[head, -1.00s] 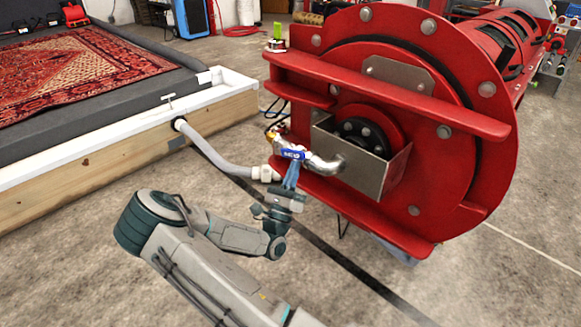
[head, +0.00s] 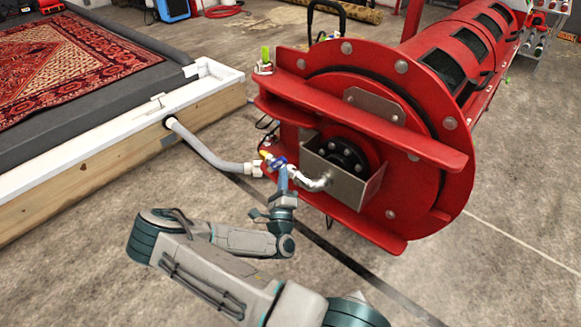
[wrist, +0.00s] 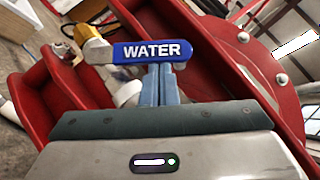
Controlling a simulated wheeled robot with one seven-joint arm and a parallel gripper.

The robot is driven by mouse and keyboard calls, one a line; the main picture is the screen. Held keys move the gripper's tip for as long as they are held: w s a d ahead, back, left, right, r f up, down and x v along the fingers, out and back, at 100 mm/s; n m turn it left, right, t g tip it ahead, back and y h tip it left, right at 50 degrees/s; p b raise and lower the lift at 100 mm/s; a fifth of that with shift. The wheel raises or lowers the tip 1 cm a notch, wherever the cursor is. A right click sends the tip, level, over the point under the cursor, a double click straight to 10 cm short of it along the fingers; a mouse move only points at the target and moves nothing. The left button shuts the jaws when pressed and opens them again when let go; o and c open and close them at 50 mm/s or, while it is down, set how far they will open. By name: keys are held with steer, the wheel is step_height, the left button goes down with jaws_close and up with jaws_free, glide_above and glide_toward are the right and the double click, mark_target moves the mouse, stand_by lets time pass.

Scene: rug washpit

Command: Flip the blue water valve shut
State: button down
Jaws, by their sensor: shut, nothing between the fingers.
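The blue valve handle (head: 278,163) sits on the metal pipe fitting at the front of the red drum machine. In the wrist view the handle (wrist: 150,51) is lettered WATER and lies crosswise, with a yellow part (wrist: 90,43) at its left end. My gripper (head: 284,176) is at the handle from the near side. In the wrist view its fingers (wrist: 160,84) are together and empty, below the handle's right half. The handle hides the fingertips, and I cannot tell whether they touch it.
A grey hose (head: 205,150) runs from the wood-sided wash pit (head: 100,165) to the valve. A metal box (head: 345,180) and red drum flanges (head: 400,140) stand close on the right. The concrete floor in front is open.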

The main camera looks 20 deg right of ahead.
mark_target(278, 165)
steer(key=r+n+p, duration=0.1)
steer(key=p, duration=0.1)
steer(key=r+n+y+p, duration=0.1)
steer(key=p, duration=0.1)
steer(key=shift+w+a+r+g+y, duration=0.15)
steer(key=shift+w+a+g+y, duration=0.05)
steer(key=shift+w+g+y, duration=0.15)
steer(key=n+p, duration=0.1)
steer(key=p, duration=0.1)
steer(key=w+r+n+g+y+p, duration=0.1)
steer(key=p, duration=0.2)
steer(key=shift+a+r+p, duration=0.1)
steer(key=shift+a+p, duration=0.2)
steer(key=shift+p, duration=0.05)
steer(key=shift+w+a+r+n+g+y+p, duration=0.2)
steer(key=shift+w+n+g+y+p, duration=0.3)
steer(key=shift+n+p, duration=0.55)
steer(key=shift+w+a+r+m+p, duration=0.1)
steer(key=shift+w+m+p, duration=0.2)
steer(key=shift+p, duration=0.65)
steer(key=shift+w, duration=0.1)
